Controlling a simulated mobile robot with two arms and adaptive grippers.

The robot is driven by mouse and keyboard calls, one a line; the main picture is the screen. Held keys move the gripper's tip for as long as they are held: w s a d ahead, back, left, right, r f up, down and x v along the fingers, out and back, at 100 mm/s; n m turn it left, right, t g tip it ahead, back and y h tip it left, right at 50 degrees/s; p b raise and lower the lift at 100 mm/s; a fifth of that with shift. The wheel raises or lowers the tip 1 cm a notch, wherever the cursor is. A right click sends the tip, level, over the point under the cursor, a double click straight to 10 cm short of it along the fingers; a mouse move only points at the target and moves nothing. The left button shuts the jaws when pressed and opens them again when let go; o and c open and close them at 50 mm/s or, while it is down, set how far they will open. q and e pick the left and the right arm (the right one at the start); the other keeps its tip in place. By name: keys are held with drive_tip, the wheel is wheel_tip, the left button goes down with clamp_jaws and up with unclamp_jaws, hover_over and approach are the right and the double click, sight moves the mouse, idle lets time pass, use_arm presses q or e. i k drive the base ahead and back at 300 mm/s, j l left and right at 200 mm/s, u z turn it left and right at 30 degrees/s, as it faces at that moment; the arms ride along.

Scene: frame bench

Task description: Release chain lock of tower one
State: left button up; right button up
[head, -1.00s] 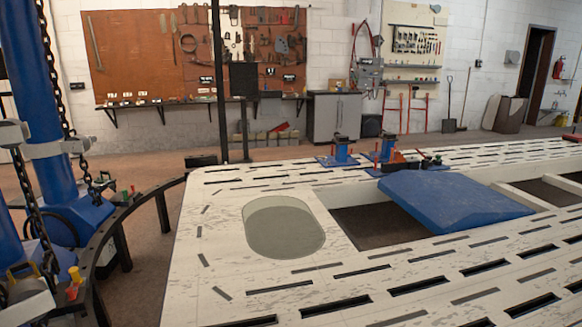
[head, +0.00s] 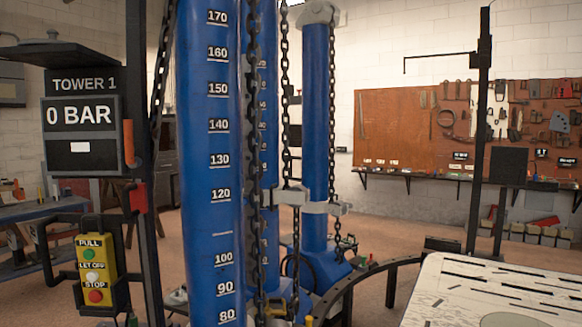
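Beside the "TOWER 1" sign (head: 84,82) stands a blue tower column (head: 212,150) with a white scale from 80 to 170. A display reading "0 BAR" (head: 81,116) is under the sign. A dark chain (head: 254,130) hangs down along the column's right side. A small yellow part (head: 275,307) shows near its lower end; I cannot tell whether it is the chain lock. More blue columns, one at the back (head: 315,130), stand to the right with another chain (head: 286,100) and a grey bracket (head: 290,196). Neither of my grippers is in view.
A yellow control box (head: 96,270) marked PULL, LET OFF and STOP hangs at the lower left. A curved dark rail (head: 348,290) runs from the towers to the pale bench (head: 470,300) at lower right. A tool board (head: 400,130) hangs behind.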

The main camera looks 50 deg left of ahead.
sight(133, 162)
drive_tip(key=u, duration=2.4)
